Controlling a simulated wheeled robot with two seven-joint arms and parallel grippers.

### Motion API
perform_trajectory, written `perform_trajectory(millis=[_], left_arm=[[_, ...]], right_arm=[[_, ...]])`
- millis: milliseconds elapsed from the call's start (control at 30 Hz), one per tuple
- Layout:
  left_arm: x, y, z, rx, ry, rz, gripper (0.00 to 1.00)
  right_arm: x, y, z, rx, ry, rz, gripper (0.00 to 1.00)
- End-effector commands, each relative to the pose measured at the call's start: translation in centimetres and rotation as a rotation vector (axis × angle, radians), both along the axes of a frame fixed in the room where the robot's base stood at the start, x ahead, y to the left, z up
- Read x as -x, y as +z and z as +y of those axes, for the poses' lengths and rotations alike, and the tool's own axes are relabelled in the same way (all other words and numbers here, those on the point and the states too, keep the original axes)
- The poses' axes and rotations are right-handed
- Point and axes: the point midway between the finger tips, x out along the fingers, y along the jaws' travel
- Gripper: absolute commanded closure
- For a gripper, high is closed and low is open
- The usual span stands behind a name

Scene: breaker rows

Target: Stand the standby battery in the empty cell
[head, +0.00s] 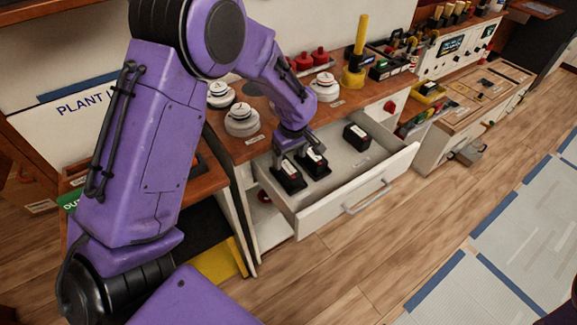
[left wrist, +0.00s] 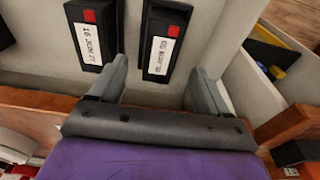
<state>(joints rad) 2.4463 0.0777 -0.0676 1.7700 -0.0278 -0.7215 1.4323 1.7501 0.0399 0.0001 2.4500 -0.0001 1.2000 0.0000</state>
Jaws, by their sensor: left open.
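My left gripper (head: 294,150) is open and points down into the open drawer (head: 372,193). In the left wrist view its two fingers (left wrist: 160,72) are spread, with a black block (left wrist: 163,42) with a red square and white label between and just beyond them. It is not clear that they touch it. A second black labelled block (left wrist: 92,32) lies to its left. In the head view two black blocks, one at the front (head: 289,177) and one under the gripper (head: 314,162), are in the drawer. A third (head: 356,136) is farther right. I cannot tell which is the standby battery or where the empty cell is.
White round devices (head: 241,120) and red knobbed parts (head: 319,56) stand on the wooden counter above the drawer. A yellow post (head: 360,45) rises behind. A second bench (head: 470,95) stands to the right. The drawer's middle and right floor is mostly bare.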

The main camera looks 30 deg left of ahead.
Motion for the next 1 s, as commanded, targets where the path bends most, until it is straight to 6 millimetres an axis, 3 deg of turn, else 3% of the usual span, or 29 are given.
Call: perform_trajectory(millis=[133,300,1000], left_arm=[[0.2,3.4,-0.3,-0.001,0.001,-0.003,0.23],[0.3,5.4,-0.6,0.000,0.001,0.001,0.23],[0.3,5.6,-0.6,0.001,0.001,0.001,0.23]], right_arm=[[0.0,-0.1,0.0,0.000,0.000,0.000,0.57],[0.0,-0.1,0.0,0.000,0.000,0.000,0.57],[0.0,0.0,0.0,0.000,0.000,0.000,0.57]])
